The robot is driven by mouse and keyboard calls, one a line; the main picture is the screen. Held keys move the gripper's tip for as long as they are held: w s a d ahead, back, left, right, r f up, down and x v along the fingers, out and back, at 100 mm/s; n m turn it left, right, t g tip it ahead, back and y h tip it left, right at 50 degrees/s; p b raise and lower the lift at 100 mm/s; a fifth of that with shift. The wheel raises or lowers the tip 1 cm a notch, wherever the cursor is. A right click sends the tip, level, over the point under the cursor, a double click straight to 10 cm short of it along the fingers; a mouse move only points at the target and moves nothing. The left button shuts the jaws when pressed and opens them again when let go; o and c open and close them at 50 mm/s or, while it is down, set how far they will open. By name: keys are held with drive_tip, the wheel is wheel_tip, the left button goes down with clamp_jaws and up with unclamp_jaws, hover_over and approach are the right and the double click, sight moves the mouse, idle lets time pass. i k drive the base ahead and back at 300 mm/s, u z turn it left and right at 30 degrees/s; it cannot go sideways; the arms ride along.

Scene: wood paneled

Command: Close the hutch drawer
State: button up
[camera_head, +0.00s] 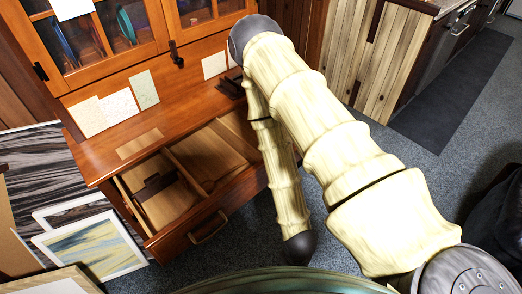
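The wooden hutch (180,120) stands at the upper left, with glass doors above a counter. Its drawer (238,192) is pulled out below the counter, so its inside shows. A divider splits it, and a dark flat item (155,186) lies in the left part. A handle (208,229) is on the drawer front. My pale arm crosses the right side of the drawer and hides part of it. The lower arm section comes down beside the drawer's right end to a dark joint. I cannot make out my gripper's fingers; whether the arm touches the drawer is unclear.
Framed pictures (92,247) lean at the left near the drawer. Cards (118,106) stand on the counter. A wood-fronted cabinet (375,60) is at the upper right, beside a dark floor mat (455,95). A dark object (498,215) sits at the right edge. Grey carpet is open between.

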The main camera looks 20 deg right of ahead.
sight(229, 139)
drive_tip(key=z, duration=1.95)
drive_tip(key=k, duration=0.6)
drive_tip(key=u, duration=1.35)
